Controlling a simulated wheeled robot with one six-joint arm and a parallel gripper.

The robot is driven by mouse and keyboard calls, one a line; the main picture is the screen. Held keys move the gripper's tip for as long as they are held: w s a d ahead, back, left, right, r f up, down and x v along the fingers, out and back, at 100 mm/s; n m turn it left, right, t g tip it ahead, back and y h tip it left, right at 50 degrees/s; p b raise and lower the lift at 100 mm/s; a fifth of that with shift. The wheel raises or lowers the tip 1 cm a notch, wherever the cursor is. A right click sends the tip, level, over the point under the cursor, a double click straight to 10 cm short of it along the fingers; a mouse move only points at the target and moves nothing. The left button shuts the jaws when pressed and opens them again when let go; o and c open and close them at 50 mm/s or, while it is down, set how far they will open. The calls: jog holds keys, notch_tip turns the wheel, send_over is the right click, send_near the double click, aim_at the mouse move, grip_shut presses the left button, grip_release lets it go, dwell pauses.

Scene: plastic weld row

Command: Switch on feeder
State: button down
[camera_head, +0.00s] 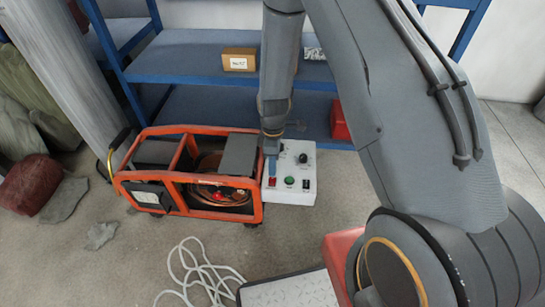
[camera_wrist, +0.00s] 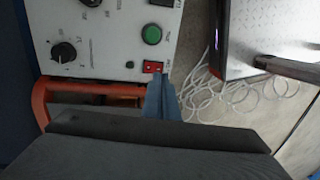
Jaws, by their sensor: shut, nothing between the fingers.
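The feeder is an orange-framed machine (camera_head: 187,205) on the floor, with a copper-coloured coil inside. Its light grey control panel (camera_head: 297,160) faces up on the right side. The panel carries a red rocker switch (camera_wrist: 153,67), a round green button (camera_wrist: 151,34) and a black knob (camera_wrist: 64,53). The green button (camera_head: 290,179) also shows in the head view. My gripper (camera_wrist: 158,82) is shut and empty, its tips close beside the red switch. Whether the tips touch the switch I cannot tell. In the head view my gripper (camera_head: 272,170) points down over the panel's left edge.
A blue shelf (camera_head: 190,57) with a small cardboard box (camera_head: 239,60) stands behind the feeder. A white cable (camera_head: 205,270) lies coiled on the floor in front. Rocks (camera_head: 40,187) and a pillar (camera_head: 62,75) are at the left.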

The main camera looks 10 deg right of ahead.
aim_at(273, 180)
jog(key=shift+s+a+f, duration=0.1)
jog(key=shift+s+f, duration=0.05)
jog(key=shift+f, duration=1)
jog(key=shift+s+f, duration=0.1)
jog(key=shift+f, duration=1)
jog(key=shift+s+f, duration=0.15)
jog(key=shift+f, duration=0.1)
jog(key=shift+w+d+r, duration=0.1)
jog(key=shift+w+d, duration=0.05)
jog(key=shift+w, duration=0.3)
jog(key=shift+w+d+r, duration=0.1)
jog(key=shift+w, duration=0.3)
jog(key=shift+r, duration=0.15)
